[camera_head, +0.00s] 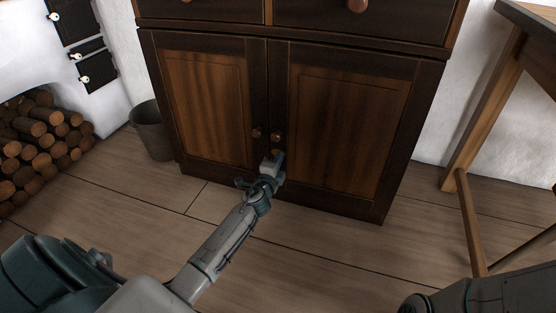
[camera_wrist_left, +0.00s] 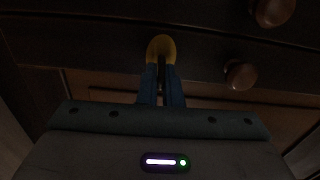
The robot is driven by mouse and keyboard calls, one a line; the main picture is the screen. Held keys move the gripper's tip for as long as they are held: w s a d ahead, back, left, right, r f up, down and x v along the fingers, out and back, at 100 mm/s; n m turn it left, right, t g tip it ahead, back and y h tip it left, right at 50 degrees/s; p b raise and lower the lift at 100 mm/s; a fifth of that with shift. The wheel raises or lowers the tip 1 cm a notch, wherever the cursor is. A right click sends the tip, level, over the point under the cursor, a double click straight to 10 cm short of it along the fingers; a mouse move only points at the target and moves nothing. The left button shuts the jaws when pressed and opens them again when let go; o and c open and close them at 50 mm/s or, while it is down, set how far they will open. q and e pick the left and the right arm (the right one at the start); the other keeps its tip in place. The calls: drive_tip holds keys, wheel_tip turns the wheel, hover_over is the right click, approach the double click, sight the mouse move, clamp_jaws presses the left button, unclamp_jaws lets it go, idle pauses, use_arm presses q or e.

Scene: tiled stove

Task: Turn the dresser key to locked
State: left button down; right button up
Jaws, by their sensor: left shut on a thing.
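The dark wooden dresser (camera_head: 345,130) has two lower doors, each with a round knob near the middle seam. The left door knob (camera_head: 256,133) and right door knob (camera_head: 278,137) are just above my left gripper (camera_head: 274,160). In the left wrist view, my left gripper (camera_wrist_left: 161,84) is shut on the brass-yellow key (camera_wrist_left: 161,46), whose rounded head shows at the fingertips. The key's shaft and the keyhole are hidden. In the head view the gripper largely covers the key. My right gripper is out of view.
A grey bucket (camera_head: 150,133) stands left of the dresser, near stacked firewood (camera_head: 38,135) and the white stove (camera_head: 40,60). A wooden table (camera_head: 483,110) stands at the right. The plank floor before the dresser is clear. Two knobs show close by in the wrist view.

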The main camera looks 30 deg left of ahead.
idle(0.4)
use_arm(q)
drive_tip(key=c, duration=1.6)
unclamp_jaws()
drive_tip(key=shift+s, duration=0.1)
drive_tip(key=p+v, duration=0.1)
drive_tip(key=v, duration=0.9)
drive_tip(key=shift+s, duration=0.35)
drive_tip(key=shift+f, duration=0.1)
